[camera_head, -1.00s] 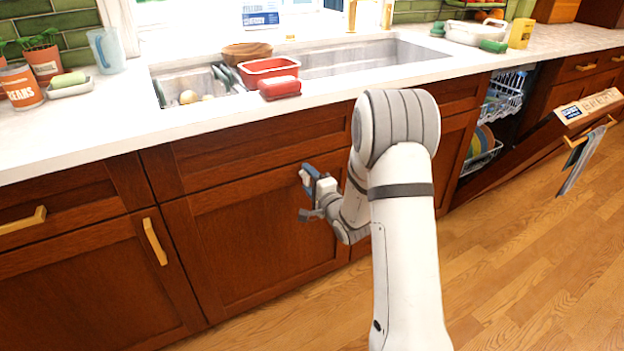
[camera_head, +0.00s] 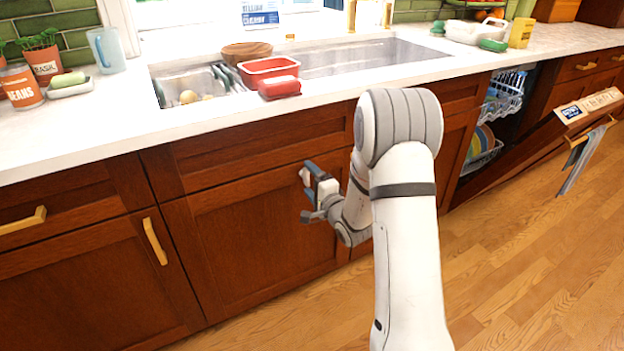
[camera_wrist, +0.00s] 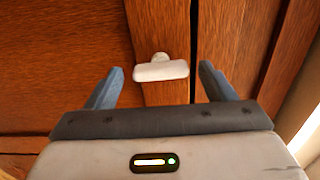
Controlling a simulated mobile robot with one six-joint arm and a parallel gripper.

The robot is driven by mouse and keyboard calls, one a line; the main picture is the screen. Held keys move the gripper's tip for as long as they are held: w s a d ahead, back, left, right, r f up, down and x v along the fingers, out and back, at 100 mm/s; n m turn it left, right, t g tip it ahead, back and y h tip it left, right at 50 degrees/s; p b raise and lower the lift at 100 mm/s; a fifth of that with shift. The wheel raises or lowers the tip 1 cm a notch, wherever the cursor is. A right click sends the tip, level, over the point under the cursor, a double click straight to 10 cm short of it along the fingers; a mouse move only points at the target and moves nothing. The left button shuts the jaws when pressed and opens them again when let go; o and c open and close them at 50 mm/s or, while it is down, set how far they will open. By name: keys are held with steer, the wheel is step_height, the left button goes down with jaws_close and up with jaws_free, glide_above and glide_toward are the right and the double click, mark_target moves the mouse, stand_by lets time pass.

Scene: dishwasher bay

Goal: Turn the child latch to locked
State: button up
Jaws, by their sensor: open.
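The child latch (camera_wrist: 160,71) is a small white piece on the wooden cabinet front. In the wrist view it shows a rounded knob at the top and a wide bar across, lying horizontal. It also shows as a small white spot in the head view (camera_head: 304,174), partly behind my gripper. My gripper (camera_wrist: 160,76) is open, its two blue fingers one on each side of the latch's bar, with gaps on both sides. In the head view my gripper (camera_head: 308,188) is close to the cabinet door below the sink. How near the fingertips are to the wood is hard to tell.
The countertop (camera_head: 100,130) runs above the cabinets, with a red tub (camera_head: 268,70) and a red sponge-like block (camera_head: 280,87) by the sink (camera_head: 350,58). At the right the dishwasher door (camera_head: 530,150) hangs open. The wooden floor (camera_head: 540,260) is clear.

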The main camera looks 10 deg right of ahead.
steer(key=p+v, duration=0.1)
steer(key=v, duration=0.6)
steer(key=shift+r, duration=0.1)
steer(key=s+d+r+n+g+h+p, duration=0.1)
steer(key=s+r+n+g+h+p, duration=0.2)
steer(key=r+p, duration=0.5)
steer(key=s+d+r+n+g+h+p, duration=0.1)
steer(key=s+r+n+g+h+p, duration=0.4)
steer(key=r, duration=0.6)
steer(key=s+a+r+n+g+y+p, duration=0.1)
steer(key=s+r+n+g+p, duration=0.2)
steer(key=s+r+p, duration=0.3)
steer(key=s+a+r+n+g+y+p, duration=0.1)
steer(key=s+a+r+n+g+p, duration=0.1)
steer(key=s+r+p, duration=0.4)
steer(key=s+r+n+g, duration=0.1)
steer(key=s+r, duration=0.3)
steer(key=s, duration=0.6)
steer(key=shift+s+a+r+n+g+p, duration=0.2)
steer(key=shift+s+a+n+g+p, duration=0.05)
steer(key=shift+s+n+g+p, duration=0.1)
